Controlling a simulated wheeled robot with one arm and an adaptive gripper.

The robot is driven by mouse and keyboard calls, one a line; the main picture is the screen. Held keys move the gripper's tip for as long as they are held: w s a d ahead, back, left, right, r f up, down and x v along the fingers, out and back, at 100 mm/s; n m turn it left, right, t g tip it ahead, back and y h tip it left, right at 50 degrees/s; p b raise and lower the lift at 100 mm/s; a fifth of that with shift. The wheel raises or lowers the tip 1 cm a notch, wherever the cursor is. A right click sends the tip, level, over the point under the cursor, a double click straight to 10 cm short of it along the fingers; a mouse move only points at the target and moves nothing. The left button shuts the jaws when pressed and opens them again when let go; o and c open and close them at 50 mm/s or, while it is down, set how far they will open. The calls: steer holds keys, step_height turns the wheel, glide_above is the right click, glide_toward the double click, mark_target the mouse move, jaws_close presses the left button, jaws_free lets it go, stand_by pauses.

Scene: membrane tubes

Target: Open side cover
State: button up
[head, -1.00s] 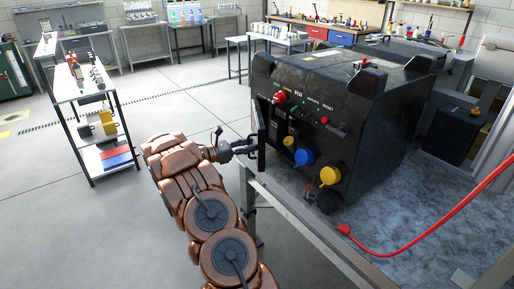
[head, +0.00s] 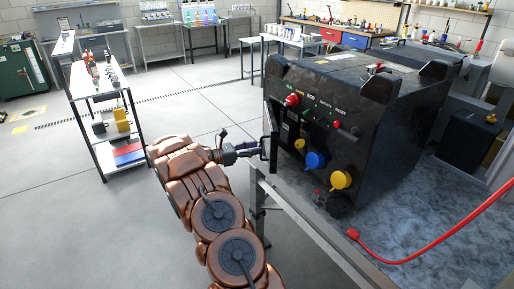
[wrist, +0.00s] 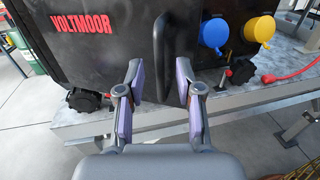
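The black machine (head: 370,110) stands on a bench. Its side cover (head: 272,135) is a dark panel that stands out from the machine's left front corner, ajar. In the wrist view a black vertical handle (wrist: 160,45) stands out from a dark panel, right of the red "VOLTMOOR" lettering (wrist: 81,25). My gripper (wrist: 160,78) is open, its two purple-padded fingers apart at either side of the handle's lower end, with gaps on both sides. In the head view my gripper (head: 256,148) is just left of the cover; the handle is hard to make out there.
Blue (head: 315,160) and yellow (head: 341,180) caps and a red knob (head: 291,100) stick out of the machine's front. A red cable (head: 440,231) lies on the bench. A shelf cart (head: 99,92) stands at the left.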

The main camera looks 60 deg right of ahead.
steer(key=p+v, duration=0.1)
steer(key=v, duration=0.5)
steer(key=shift+w, duration=0.3)
stand_by(0.4)
steer(key=shift+d, duration=0.15)
steer(key=shift+c, duration=1)
steer(key=shift+w+f+n, duration=0.15)
steer(key=shift+w+n, duration=0.05)
steer(key=shift+n, duration=0.3)
steer(key=shift+c, duration=0.9)
steer(key=a+n+t+b, duration=0.1)
steer(key=n, duration=0.2)
steer(key=a+f+n+t+h+b, duration=0.1)
steer(key=n, duration=0.2)
steer(key=w+a+n+t+b, duration=0.1)
steer(key=n+t, duration=0.1)
steer(key=n, duration=0.2)
steer(key=shift+a+f+h, duration=0.3)
steer(key=shift+f+h, duration=0.05)
steer(key=shift+h, duration=0.05)
jaws_close()
steer(key=s+n+t+h+b, duration=0.1)
steer(key=s+n+t+b, duration=0.3)
steer(key=n, duration=0.6)
steer(key=s+d+g+p, duration=0.2)
steer(key=s+d, duration=0.3)
steer(key=d, duration=0.3)
steer(key=shift+d+n+p, duration=0.35)
steer(key=shift+d+n, duration=0.05)
